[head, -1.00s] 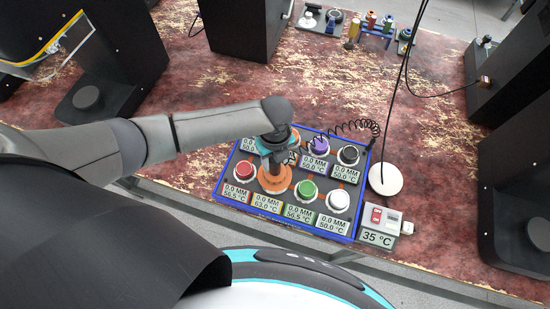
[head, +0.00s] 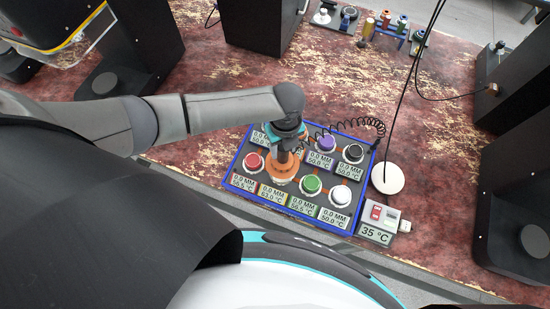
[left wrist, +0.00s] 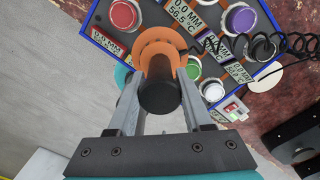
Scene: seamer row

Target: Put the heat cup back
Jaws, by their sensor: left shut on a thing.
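The heat cup is an orange, flanged piece with a dark handle (left wrist: 160,95). Its orange body (head: 283,170) stands over the front row of the blue-rimmed panel, between the red and green knobs, behind the 63.0 °C label. My left gripper (head: 284,143) is above it, its fingers shut on the handle from both sides, as the left wrist view shows. The cup looks upright. I cannot tell whether it touches the panel. A black coiled cord (head: 352,126) runs by the gripper. My right gripper is not in view.
The panel (head: 226,182) carries red (head: 253,161), green (head: 312,184), white (head: 340,195), purple (head: 326,143) and black (head: 353,152) knobs with readouts. A white disc (head: 387,177) and a 35 °C display (head: 376,234) stand to the right.

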